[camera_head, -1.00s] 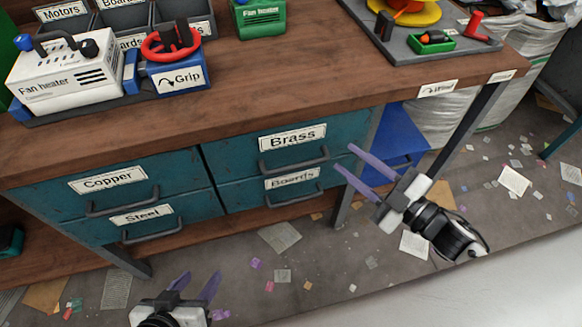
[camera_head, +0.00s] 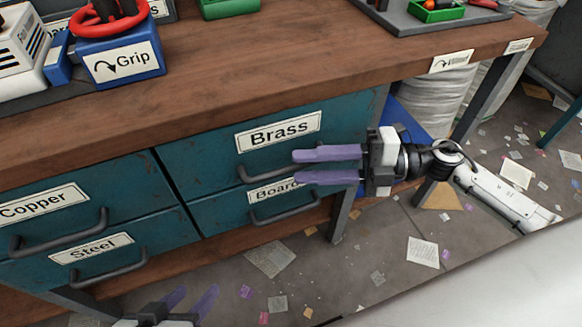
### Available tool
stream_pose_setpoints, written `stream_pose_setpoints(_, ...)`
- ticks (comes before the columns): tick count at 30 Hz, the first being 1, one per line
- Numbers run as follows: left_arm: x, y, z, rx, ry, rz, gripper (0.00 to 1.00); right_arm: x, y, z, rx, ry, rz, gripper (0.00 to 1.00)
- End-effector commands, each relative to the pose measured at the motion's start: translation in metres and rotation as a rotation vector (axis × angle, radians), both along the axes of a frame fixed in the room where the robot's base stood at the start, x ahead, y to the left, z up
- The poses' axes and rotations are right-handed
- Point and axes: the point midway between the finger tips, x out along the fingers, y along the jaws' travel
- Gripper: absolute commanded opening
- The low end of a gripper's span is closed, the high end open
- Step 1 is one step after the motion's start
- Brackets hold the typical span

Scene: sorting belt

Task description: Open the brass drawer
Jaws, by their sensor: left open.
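The brass drawer (camera_head: 213,155) is a teal front with a white "Brass" label (camera_head: 278,132), and it looks flush with the workbench front. Its dark bar handle (camera_head: 258,177) sits below the label, partly hidden by my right gripper. My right gripper (camera_head: 294,167) comes in from the right with its two purple fingers spread, one above the other, pointing left across the right part of the handle. I cannot tell whether the fingers touch it. My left gripper (camera_head: 190,299) is low at the bottom edge, open and empty, away from the drawers.
The boards drawer (camera_head: 217,212) is directly below, with its label partly covered by my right gripper. Copper (camera_head: 105,183) and steel (camera_head: 165,230) drawers are at the left. The wooden benchtop (camera_head: 230,85) overhangs above. Papers litter the floor.

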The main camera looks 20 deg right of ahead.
Motion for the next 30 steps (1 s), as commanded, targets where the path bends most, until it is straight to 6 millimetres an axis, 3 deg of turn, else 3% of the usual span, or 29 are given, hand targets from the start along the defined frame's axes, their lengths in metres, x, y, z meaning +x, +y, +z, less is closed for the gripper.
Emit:
stream_pose_setpoints(7, 0.000, -0.002, -0.004, 0.005, 0.013, -0.017, 0.48, 0.011, 0.030, -0.002, 0.003, -0.001, 0.000, 0.31)
stream_pose_setpoints(17, -0.001, -0.003, -0.004, 0.005, 0.017, -0.021, 0.48, 0.013, 0.034, -0.002, 0.001, 0.000, -0.001, 0.31)
stream_pose_setpoints(18, -0.001, -0.003, -0.004, 0.005, 0.017, -0.021, 0.48, 0.013, 0.034, -0.002, 0.001, 0.000, -0.001, 0.29)
stream_pose_setpoints(23, -0.001, -0.003, -0.004, 0.005, 0.017, -0.021, 0.48, 0.013, 0.034, -0.002, 0.001, 0.000, -0.001, 0.02)
stream_pose_setpoints(30, -0.001, -0.003, -0.004, 0.004, 0.016, -0.020, 0.48, 0.013, 0.034, -0.002, 0.001, 0.001, -0.001, 0.00)
